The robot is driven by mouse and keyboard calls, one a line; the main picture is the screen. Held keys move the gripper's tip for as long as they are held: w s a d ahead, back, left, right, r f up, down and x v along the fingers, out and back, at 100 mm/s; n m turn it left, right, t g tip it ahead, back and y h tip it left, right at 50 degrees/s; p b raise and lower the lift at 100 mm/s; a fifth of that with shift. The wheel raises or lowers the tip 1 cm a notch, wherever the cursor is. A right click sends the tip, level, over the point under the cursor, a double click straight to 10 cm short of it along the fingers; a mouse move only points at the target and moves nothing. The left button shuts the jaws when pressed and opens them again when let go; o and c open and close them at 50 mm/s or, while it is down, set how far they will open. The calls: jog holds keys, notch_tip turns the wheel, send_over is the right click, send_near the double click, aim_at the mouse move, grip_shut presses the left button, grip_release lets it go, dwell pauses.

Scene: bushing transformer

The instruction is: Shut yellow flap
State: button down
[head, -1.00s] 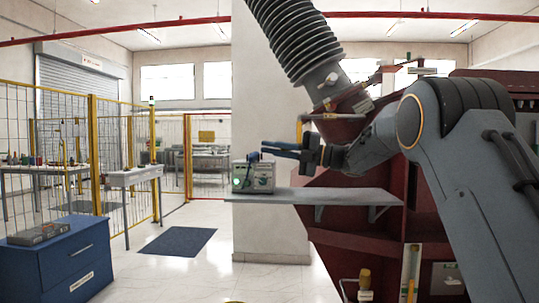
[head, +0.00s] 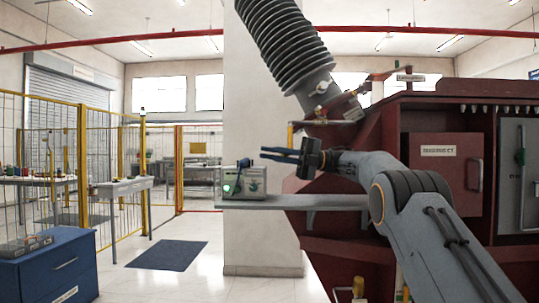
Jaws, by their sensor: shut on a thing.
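I cannot make out a yellow flap for certain in the head view. A small upright yellow piece (head: 290,135) shows just above my gripper's fingers, by the base of the grey ribbed bushing; I cannot tell if it is the flap. My gripper (head: 280,155) is in the middle of the view, its dark blue fingers pointing left and close together. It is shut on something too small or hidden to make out.
A grey shelf (head: 300,202) sticks out left below my gripper, with a small control box (head: 252,182) on it. A grey door panel (head: 515,170) is at the far right. A blue cabinet (head: 55,265) stands at left. The floor around the dark mat (head: 168,255) is clear.

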jog(key=shift+s+d+n+g+h, duration=0.15)
jog(key=shift+d+n+g+h, duration=0.3)
jog(key=shift+g, duration=0.35)
jog(key=shift+a, duration=0.1)
dwell(0.4)
jog(key=c, duration=2.2)
grip_release()
jog(key=shift+a+m+t+y, duration=0.25)
jog(key=shift+t+y, duration=0.1)
jog(key=shift+t, duration=0.15)
